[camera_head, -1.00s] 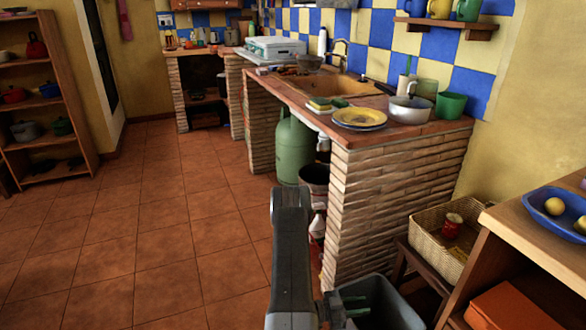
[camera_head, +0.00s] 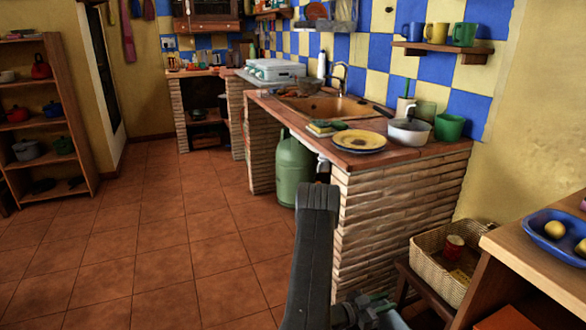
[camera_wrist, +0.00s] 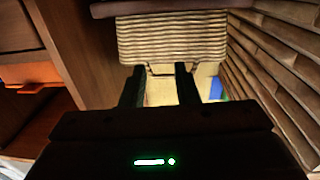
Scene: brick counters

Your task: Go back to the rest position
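My gripper (camera_wrist: 159,84) shows in the wrist view as two dark fingers standing apart, with nothing between them. Beyond the fingertips is the woven side of the wicker basket (camera_wrist: 170,38). In the head view my dark grey arm rises at the bottom centre, in front of the brick counter. The gripper's fingertips cannot be made out clearly there.
The brick counter (camera_head: 400,210) stands close to my arm, with the wicker basket (camera_head: 428,256) on its right. A wooden counter (camera_head: 530,250) with a blue tray (camera_head: 545,232) is at right. An orange object (camera_wrist: 30,75) lies left in the wrist view. Tiled floor (camera_head: 130,240) is open at left.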

